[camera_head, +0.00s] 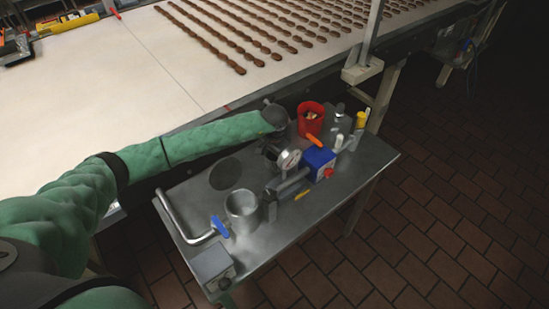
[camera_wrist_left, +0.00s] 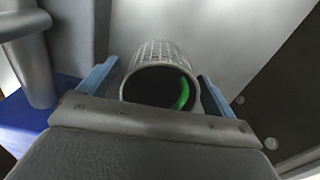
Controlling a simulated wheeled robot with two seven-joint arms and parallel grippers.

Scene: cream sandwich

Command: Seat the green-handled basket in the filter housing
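The basket (camera_wrist_left: 162,75) shows in the left wrist view as a pale mesh cylinder with its round mouth towards the camera. A green handle (camera_wrist_left: 181,94) curves inside the dark mouth. My left gripper (camera_wrist_left: 160,72) has one blue finger on each side of the basket; I cannot tell whether both fingers press on it. In the head view my left gripper (camera_head: 270,150) is a dark shape below the green sleeve's end, and the basket cannot be made out there. An open metal cylinder (camera_head: 242,212), which looks like the filter housing, stands nearer on the steel table. My right gripper is out of view.
The steel table (camera_head: 290,230) also holds a red cup (camera_head: 311,120), a round gauge (camera_head: 289,159), a blue box (camera_head: 318,162), a bent pipe (camera_head: 172,215) with a blue valve handle (camera_head: 220,226), and a grey box (camera_head: 213,265). A conveyor (camera_head: 150,65) runs behind.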

